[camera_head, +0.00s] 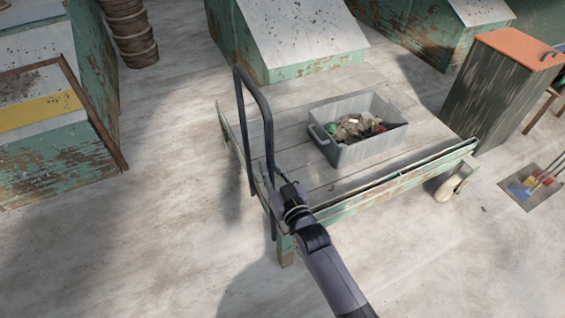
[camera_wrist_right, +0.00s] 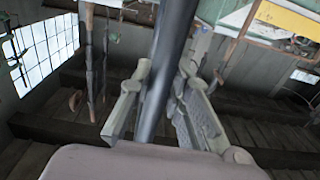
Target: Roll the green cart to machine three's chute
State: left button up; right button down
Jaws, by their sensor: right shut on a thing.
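The green cart (camera_head: 400,182) is a low flatbed with a worn plank deck, chipped green edges and a pale wheel at its right end. Its dark tubular handle (camera_head: 268,125) rises at the left end. My right gripper (camera_head: 280,178) is at the lower part of the handle; in the right wrist view its fingers (camera_wrist_right: 163,92) are shut around the dark bar (camera_wrist_right: 171,45). A grey crate (camera_head: 362,152) with mixed scraps stands on the deck. Green machines with pale sloping tops stand behind (camera_head: 300,32) and at left (camera_head: 55,155). No machine number is legible. My left gripper is out of view.
Another green machine (camera_head: 425,28) stands at the back right. An orange-topped cabinet (camera_head: 515,45) is close to the cart's right end, and a dark floor patch with brushes (camera_head: 522,188) lies beyond. Stacked round brown containers (camera_head: 132,35) stand back left. Floor in front and left is clear.

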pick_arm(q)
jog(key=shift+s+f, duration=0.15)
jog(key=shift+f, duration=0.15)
pick_arm(e)
jog(key=shift+s+a, duration=0.15)
jog(key=shift+a, duration=0.25)
